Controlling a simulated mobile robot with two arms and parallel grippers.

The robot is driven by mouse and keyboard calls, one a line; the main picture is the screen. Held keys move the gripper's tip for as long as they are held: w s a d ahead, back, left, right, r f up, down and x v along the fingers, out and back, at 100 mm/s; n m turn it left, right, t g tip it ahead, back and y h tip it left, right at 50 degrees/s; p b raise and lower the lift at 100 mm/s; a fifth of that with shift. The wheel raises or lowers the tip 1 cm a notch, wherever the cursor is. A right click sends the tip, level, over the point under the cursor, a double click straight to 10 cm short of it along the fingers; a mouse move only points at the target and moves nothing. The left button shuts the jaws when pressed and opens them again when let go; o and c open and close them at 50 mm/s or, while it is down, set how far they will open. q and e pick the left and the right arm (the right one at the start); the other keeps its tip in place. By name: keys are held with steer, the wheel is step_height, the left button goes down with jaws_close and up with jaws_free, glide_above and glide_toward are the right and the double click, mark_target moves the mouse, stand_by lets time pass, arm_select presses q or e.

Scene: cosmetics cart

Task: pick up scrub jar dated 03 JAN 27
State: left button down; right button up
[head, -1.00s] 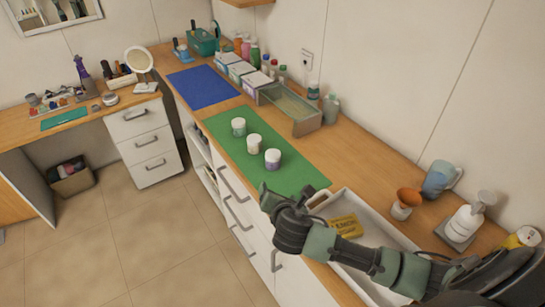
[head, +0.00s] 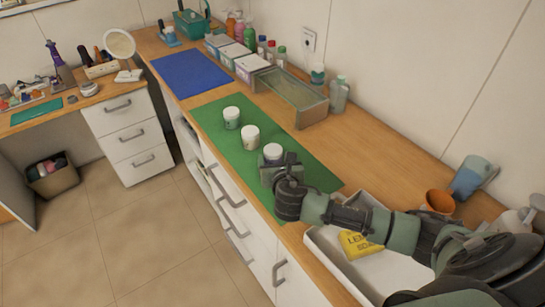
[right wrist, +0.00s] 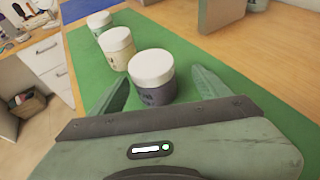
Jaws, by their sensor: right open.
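Three white-lidded jars stand upright in a row on the green mat (head: 215,110). The far jar (head: 231,118) has a pale green body, the middle jar (head: 250,137) a cream body. The near jar (head: 272,152) has a grey-purple body with dark print in the right wrist view (right wrist: 153,82). The middle jar (right wrist: 118,50) and far jar (right wrist: 99,23) stand behind it there. No date is readable. My right gripper (head: 279,168) is open at the near jar, its fingers (right wrist: 160,88) on either side of it. My left gripper is out of view.
A white tray (head: 325,258) with a yellow lemon soap pack (head: 358,243) lies under my right arm. A metal-edged bin (head: 310,112) and bottles line the wall side. The blue mat (head: 192,74) is clear.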

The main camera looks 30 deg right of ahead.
mark_target(272, 150)
steer(key=x, duration=0.3)
steer(key=p+x, duration=0.1)
steer(key=x, duration=0.1)
steer(key=shift+w+a+r, duration=0.3)
steer(key=shift+w+a, duration=0.05)
steer(key=shift+w, duration=0.1)
steer(key=shift+w+d+f, duration=0.15)
steer(key=shift+w+f, duration=0.05)
steer(key=shift+w, duration=0.1)
steer(key=shift+s, duration=0.1)
steer(key=c, duration=1.5)
